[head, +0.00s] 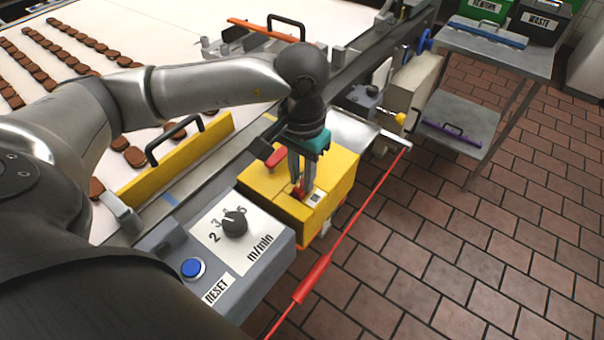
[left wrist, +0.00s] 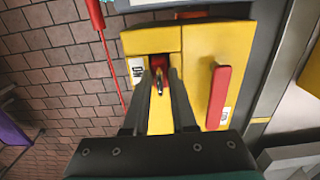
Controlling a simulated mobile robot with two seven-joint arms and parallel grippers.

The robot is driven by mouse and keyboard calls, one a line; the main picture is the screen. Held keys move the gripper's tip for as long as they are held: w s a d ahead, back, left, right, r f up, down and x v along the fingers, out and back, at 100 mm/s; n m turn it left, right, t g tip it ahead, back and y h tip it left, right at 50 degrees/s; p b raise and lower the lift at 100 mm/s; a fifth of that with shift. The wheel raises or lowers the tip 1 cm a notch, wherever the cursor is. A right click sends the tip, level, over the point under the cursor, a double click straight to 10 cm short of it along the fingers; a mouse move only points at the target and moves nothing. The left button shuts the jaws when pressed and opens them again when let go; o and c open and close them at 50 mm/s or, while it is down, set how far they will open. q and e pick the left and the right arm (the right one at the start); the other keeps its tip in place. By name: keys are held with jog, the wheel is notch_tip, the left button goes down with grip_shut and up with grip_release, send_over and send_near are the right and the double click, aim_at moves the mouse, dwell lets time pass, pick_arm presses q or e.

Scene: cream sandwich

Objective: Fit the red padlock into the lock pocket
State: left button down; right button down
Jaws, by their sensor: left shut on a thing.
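My left gripper (head: 298,188) points down over the yellow box (head: 335,178) and is shut on the red padlock (head: 299,193). In the left wrist view the padlock (left wrist: 158,72) shows between the fingertips (left wrist: 159,88), with its metal shackle toward the gripper. It is at a dark recess, the lock pocket (left wrist: 160,58), in the yellow box (left wrist: 195,42). The fingers hide part of it, so I cannot tell how deep it sits. A small label (left wrist: 137,70) is beside the recess. My right gripper is not in view.
A red lever (left wrist: 218,95) stands on the box beside the fingers. A grey control panel (head: 275,240) with a dial and blue button adjoins the box. A red cord (head: 350,225) runs along the front. A conveyor (head: 45,110) carries brown biscuits behind.

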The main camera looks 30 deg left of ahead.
aim_at(302, 173)
pick_arm(q)
jog(key=shift+f, duration=0.15)
jog(key=c, duration=0.7)
grip_release()
jog(key=shift+r, duration=0.2)
notch_tip(302, 173, up, 12)
jog(key=shift+p, duration=0.65)
